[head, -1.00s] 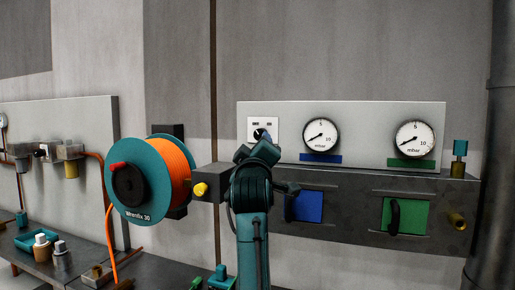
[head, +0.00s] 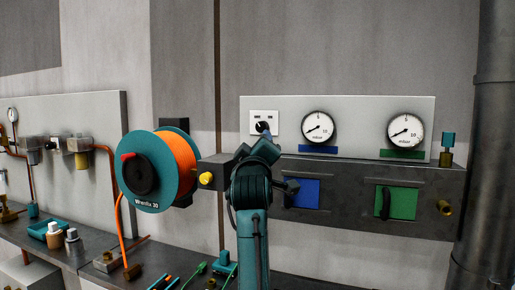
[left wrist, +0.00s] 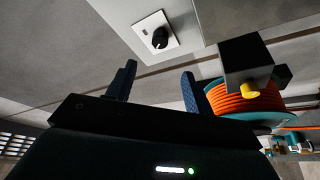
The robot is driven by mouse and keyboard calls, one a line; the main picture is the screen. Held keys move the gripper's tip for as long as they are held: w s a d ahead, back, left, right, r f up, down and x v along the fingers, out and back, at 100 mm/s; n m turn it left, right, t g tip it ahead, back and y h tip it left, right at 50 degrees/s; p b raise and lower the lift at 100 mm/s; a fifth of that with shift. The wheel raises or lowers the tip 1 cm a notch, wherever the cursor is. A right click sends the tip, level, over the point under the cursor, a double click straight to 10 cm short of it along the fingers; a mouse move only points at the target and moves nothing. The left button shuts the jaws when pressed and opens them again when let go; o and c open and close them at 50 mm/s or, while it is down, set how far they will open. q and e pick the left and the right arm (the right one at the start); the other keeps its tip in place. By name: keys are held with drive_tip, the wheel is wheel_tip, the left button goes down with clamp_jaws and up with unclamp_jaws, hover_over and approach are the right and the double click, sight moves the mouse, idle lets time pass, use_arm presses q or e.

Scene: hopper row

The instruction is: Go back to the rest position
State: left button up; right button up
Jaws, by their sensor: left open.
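My left arm rises from the bottom middle of the head view. Its gripper (head: 258,152) is in front of the wall panel, just below a white switch plate with a black rotary knob (head: 263,128). In the left wrist view the two blue fingers of my left gripper (left wrist: 157,88) stand apart with nothing between them. The knob (left wrist: 160,38) shows beyond them, clear of the fingers. In the head view the fingertips are partly hidden behind the wrist. My right gripper is in neither view.
An orange hose reel (head: 158,170) hangs left of my arm, next to a yellow knob (head: 206,178). Right are two gauges (head: 319,127), a blue flap (head: 301,193) and a green flap (head: 396,202). A bench (head: 90,244) with small parts runs below left. A dark pipe (head: 482,150) stands far right.

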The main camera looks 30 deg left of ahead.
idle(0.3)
use_arm(q)
drive_tip(key=s+d+f+m+g+h+p, duration=0.1)
drive_tip(key=s+d+f+m+h, duration=0.2)
drive_tip(key=f, duration=0.7)
drive_tip(key=d+f+m+h+p, duration=0.1)
drive_tip(key=d+f+m+h, duration=0.35)
drive_tip(key=f, duration=0.65)
drive_tip(key=s+d+f+m+g+h+p, duration=0.15)
drive_tip(key=d+f+m, duration=0.35)
drive_tip(key=f, duration=0.5)
drive_tip(key=s+d+f+m+g+h+p, duration=0.1)
drive_tip(key=s+d+f+m+g+h, duration=0.1)
drive_tip(key=s+d+f, duration=0.3)
drive_tip(key=s+d+f+m+g+h, duration=0.2)
drive_tip(key=s+d+f+m+g, duration=0.1)
drive_tip(key=s+f, duration=1.1)
drive_tip(key=s+d+m, duration=0.1)
drive_tip(key=s+d, duration=0.1)
drive_tip(key=s, duration=0.4)
drive_tip(key=shift+s+d+m+h+p, duration=0.15)
drive_tip(key=shift+d+m+h+p, duration=0.2)
drive_tip(key=shift+h, duration=0.05)
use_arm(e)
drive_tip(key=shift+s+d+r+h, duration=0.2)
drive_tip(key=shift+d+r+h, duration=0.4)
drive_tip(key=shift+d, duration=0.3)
